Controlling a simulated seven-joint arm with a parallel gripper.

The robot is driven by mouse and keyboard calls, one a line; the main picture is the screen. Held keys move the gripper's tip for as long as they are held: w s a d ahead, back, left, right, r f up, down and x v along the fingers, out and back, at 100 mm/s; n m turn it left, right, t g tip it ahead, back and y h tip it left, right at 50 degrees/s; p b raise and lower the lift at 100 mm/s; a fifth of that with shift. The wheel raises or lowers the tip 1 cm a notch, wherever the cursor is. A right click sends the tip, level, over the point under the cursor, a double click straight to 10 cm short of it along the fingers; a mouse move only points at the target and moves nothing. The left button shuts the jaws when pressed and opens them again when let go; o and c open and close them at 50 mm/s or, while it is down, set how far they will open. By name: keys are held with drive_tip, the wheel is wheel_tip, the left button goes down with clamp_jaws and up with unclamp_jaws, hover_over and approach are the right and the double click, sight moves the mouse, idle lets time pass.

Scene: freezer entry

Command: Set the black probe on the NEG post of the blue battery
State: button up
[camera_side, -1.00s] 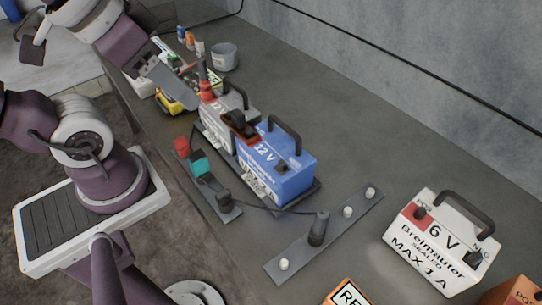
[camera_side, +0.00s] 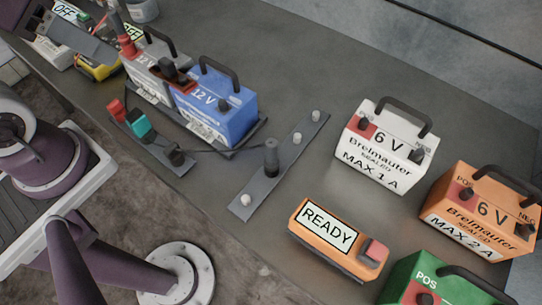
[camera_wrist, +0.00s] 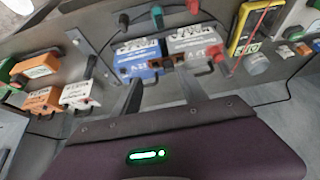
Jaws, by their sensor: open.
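The blue 12 V battery (camera_side: 218,122) stands in a dark tray in the side view, its black right-hand post (camera_side: 224,105) bare. It also shows in the wrist view (camera_wrist: 137,60). The black probe (camera_side: 271,160) stands upright on a grey strip (camera_side: 245,197) with several white knobs, right of the battery. A thin black cable runs from it to a bar with red, teal and black fittings (camera_side: 140,126). My gripper (camera_wrist: 160,88) is open and empty in the wrist view, with the batteries beyond its fingers. In the side view it is at upper left, partly out of frame.
A grey battery (camera_side: 150,65) adjoins the blue one, with a red-and-dark probe at its left post and a dark link (camera_side: 178,76) between them. A white 6 V battery (camera_side: 385,148), orange battery (camera_side: 480,212), green battery (camera_side: 440,280) and READY box (camera_side: 335,238) stand right.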

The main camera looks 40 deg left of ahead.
drive_tip(key=shift+c, duration=0.7)
drive_tip(key=m+g, duration=0.6)
drive_tip(key=m, duration=2.1)
hover_over(272, 142)
drive_tip(key=a, duration=0.1)
wheel_tip(272, 142, down, 10)
drive_tip(key=f, duration=0.4)
drive_tip(key=d+f, duration=0.1)
drive_tip(key=f, duration=0.1)
drive_tip(key=shift+s+f, duration=0.1)
drive_tip(key=shift+f, duration=0.45)
clamp_jaws()
